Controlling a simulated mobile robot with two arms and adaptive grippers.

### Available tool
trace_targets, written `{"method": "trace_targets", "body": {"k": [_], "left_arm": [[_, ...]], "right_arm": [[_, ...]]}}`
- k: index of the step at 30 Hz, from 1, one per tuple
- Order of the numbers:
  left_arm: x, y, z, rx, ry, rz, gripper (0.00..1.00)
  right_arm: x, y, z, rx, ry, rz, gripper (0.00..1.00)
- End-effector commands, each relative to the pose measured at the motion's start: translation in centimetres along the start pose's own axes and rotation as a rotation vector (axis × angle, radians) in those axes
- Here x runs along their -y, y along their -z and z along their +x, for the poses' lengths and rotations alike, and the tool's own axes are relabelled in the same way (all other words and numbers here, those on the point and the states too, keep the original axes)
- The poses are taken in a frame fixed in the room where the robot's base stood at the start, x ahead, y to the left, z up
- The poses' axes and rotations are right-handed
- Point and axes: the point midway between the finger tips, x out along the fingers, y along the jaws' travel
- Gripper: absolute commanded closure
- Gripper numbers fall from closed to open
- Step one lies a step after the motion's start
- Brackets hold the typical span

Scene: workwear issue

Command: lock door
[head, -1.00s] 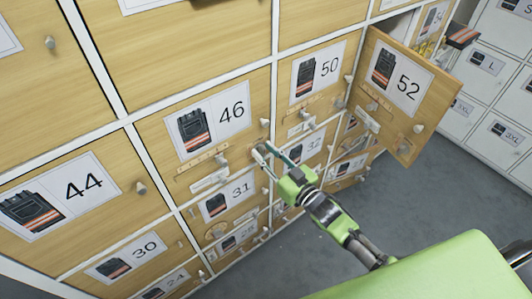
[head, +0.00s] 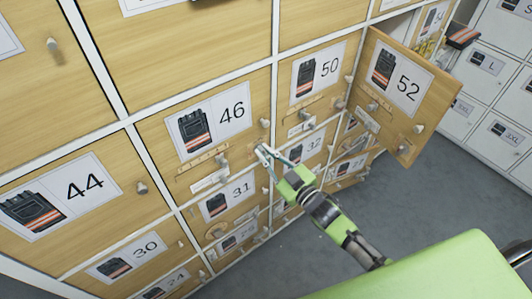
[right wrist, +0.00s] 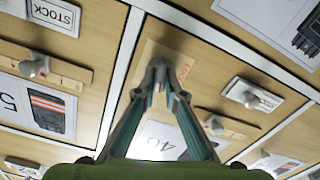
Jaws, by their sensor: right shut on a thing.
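Door 46 (head: 240,95) is a shut wooden locker door with a picture card and a small grey turn-knob (head: 265,151) near its right edge. My right gripper (head: 262,150) is at that edge, its fingers closed together on the knob. In the right wrist view the fingertips (right wrist: 160,70) meet around a grey knob, which they mostly hide. A second grey knob (head: 222,161) sits on a wooden strip below the card, apart from the gripper. The knob's exact turn angle cannot be told. My left gripper is not in view.
Door 52 (head: 425,105) stands open to the right of my arm. Door 50 (head: 342,62), door 44 (head: 110,205) and door 31 (head: 232,208) are shut. White lockers (head: 500,65) stand at the far right. Grey floor (head: 440,195) is clear there.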

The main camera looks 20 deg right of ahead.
Motion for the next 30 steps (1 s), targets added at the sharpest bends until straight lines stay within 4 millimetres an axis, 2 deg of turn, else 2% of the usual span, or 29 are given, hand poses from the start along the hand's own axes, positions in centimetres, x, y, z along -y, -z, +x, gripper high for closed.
{"method": "trace_targets", "body": {"k": [14,30], "left_arm": [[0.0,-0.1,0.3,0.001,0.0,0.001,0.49],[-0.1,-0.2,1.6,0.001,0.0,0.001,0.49]], "right_arm": [[0.2,-0.1,0.0,0.0,0.0,-0.453,1.0],[0.4,-0.3,0.0,-0.001,0.0,-0.953,1.0]]}}
